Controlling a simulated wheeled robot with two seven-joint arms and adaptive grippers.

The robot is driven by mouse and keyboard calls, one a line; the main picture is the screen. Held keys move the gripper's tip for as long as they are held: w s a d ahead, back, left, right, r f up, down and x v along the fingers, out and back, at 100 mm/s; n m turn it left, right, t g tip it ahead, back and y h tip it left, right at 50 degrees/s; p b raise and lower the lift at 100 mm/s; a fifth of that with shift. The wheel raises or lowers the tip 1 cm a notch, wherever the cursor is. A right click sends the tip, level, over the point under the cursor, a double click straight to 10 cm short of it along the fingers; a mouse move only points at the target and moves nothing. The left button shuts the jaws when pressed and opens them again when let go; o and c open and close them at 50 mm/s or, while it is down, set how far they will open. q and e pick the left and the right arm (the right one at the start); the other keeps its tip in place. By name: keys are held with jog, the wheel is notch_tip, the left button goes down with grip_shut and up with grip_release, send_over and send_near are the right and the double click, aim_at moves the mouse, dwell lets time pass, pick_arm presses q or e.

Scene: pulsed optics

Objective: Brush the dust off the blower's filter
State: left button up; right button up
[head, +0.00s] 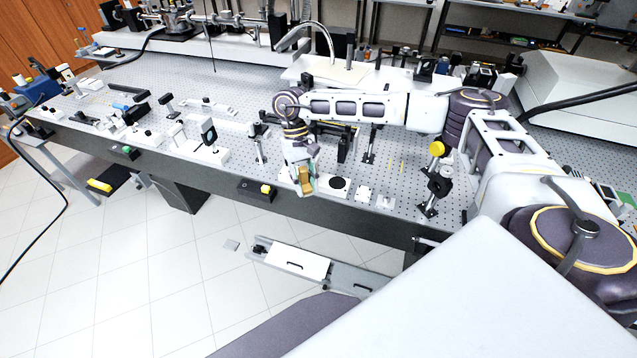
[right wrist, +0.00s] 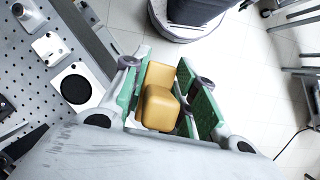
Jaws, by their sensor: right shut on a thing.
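My right gripper (head: 304,184) is shut on a tan block-like piece, which looks like the brush (head: 306,179). In the right wrist view the brush (right wrist: 160,97) sits between the green-padded fingers of the gripper (right wrist: 160,95); no bristles can be made out. The blower appears to be the white unit with a round black filter (head: 339,184), at the table's front edge just right of the gripper. The filter (right wrist: 76,89) also shows left of the fingers in the wrist view. The brush is apart from it. Dust is too small to tell. My left gripper is not in view.
The perforated optics table (head: 400,205) holds many mounts and posts. The floor (head: 150,260) in front is mostly clear.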

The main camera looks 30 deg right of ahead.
jog(key=shift+w+a+r+n+h+b, duration=0.2)
jog(key=shift+w+a+n+b, duration=0.15)
jog(key=shift+a, duration=0.4)
jog(key=shift+w+a+r+n+h+b, duration=0.1)
jog(key=shift+w+a+r+n+b, duration=0.25)
jog(key=shift+a, duration=0.35)
jog(key=shift+w+a+r+n+h+b, duration=0.1)
jog(key=shift+w+a+n+b, duration=0.25)
jog(key=shift+a, duration=0.4)
jog(key=shift+s+f+b, duration=0.1)
jog(key=shift+f+b, duration=0.2)
jog(key=shift+f, duration=0.1)
